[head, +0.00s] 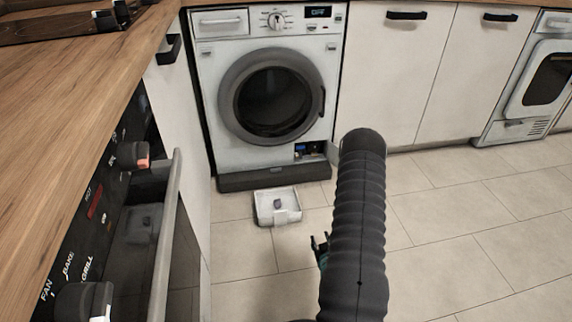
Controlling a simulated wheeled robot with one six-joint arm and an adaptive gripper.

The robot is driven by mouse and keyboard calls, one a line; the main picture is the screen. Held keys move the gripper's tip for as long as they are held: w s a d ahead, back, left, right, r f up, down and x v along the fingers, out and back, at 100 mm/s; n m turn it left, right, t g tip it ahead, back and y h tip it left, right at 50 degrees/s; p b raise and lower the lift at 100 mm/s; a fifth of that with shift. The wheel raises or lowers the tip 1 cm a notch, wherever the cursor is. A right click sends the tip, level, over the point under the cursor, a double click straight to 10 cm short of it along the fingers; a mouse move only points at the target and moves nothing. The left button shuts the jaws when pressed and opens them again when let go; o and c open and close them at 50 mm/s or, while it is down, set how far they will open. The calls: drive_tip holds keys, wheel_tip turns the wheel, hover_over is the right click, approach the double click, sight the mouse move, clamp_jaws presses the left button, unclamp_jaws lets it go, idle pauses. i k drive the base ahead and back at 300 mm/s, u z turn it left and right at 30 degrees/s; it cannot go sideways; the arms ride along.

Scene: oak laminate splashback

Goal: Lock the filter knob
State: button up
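The washing machine (210,130) stands under the counter, its round door shut. At its lower right is a small dark opening (317,150) with a blue part (301,149) inside, in the filter area. The knob's shape and whether it is locked are too small to tell. My gripper (319,250) shows only as a dark and teal sliver left of my ribbed arm, above the floor and apart from the machine. The arm hides the rest, so its fingers cannot be read.
A white tray (264,215) with a small dark blue-grey item (278,204) sits on the floor before the machine's dark plinth (240,181). An oven with a bar handle (166,235) and a wood counter (80,75) lie close on the left. Tiled floor (470,230) is clear on the right.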

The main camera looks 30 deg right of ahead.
sight(313, 145)
drive_tip(key=u, duration=0.8)
drive_tip(key=k, duration=0.1)
drive_tip(key=z, duration=1.9)
drive_tip(key=i, duration=1.3)
drive_tip(key=u, duration=0.8)
drive_tip(key=i, duration=0.35)
drive_tip(key=u, duration=0.25)
